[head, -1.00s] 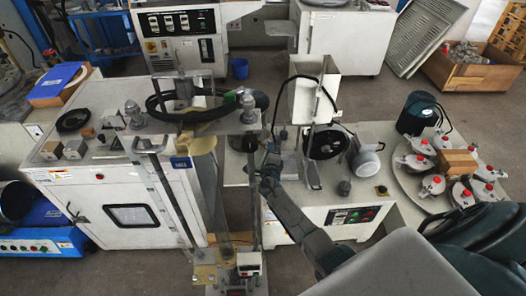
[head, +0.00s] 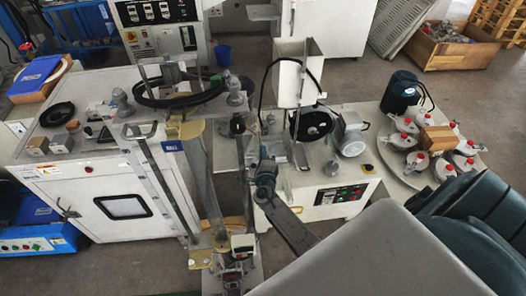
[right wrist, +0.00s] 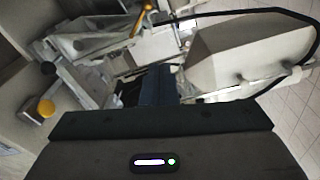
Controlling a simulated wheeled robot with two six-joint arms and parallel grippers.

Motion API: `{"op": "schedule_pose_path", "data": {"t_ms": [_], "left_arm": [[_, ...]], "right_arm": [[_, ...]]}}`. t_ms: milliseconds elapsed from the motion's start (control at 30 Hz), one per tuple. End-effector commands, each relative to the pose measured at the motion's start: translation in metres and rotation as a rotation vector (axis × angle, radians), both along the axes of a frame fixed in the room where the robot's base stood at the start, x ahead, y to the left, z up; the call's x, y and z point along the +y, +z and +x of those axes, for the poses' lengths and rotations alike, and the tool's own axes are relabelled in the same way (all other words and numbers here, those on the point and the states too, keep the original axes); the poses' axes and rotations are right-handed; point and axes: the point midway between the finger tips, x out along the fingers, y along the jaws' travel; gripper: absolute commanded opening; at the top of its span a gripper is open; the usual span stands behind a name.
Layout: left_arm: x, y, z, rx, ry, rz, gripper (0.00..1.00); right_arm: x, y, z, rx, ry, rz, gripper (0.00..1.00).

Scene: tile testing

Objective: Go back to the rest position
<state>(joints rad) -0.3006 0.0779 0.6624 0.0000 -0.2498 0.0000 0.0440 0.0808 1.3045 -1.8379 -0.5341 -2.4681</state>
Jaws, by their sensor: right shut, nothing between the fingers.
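My right gripper (head: 268,148) is at the middle of the head view, at the end of my dark right arm. It is small there, beside the front of the white hopper machine and right of the clear-walled test rig (head: 196,170). In the right wrist view its dark shut fingers (right wrist: 157,84) point away from the camera with nothing between them. My left gripper does not show in the head view.
The hopper (head: 299,72) and black wheel (head: 311,124) stand close to the right gripper. A round plate with several red-capped pots (head: 421,161) is at the right. A white cabinet (head: 122,207) is at the left. Grey floor (head: 350,229) shows in front of the hopper machine.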

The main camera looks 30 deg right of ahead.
Motion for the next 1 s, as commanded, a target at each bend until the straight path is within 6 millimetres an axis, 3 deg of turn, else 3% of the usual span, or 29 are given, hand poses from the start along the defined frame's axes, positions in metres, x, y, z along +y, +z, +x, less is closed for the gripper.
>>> {"op": "schedule_pose_path", "data": {"t_ms": [333, 467, 567, 667, 800, 1000], "left_arm": [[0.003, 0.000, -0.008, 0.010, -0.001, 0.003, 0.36], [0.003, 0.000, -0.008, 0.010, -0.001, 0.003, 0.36], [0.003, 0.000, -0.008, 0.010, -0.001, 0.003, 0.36], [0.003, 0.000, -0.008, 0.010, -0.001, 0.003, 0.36], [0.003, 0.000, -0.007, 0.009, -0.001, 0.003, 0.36], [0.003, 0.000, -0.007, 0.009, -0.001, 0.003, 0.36]], "right_arm": [[0.000, -0.002, 0.000, 0.001, 0.000, 0.007, 0.00], [-0.002, -0.029, -0.012, -0.001, -0.013, 0.149, 0.00], [-0.003, -0.078, -0.036, -0.016, -0.063, 0.417, 0.00], [-0.002, -0.140, -0.074, -0.051, -0.174, 0.776, 0.00], [0.005, -0.220, -0.140, -0.153, -0.427, 1.263, 0.00], [0.021, -0.312, -0.249, -0.430, -0.947, 1.824, 0.00]]}}
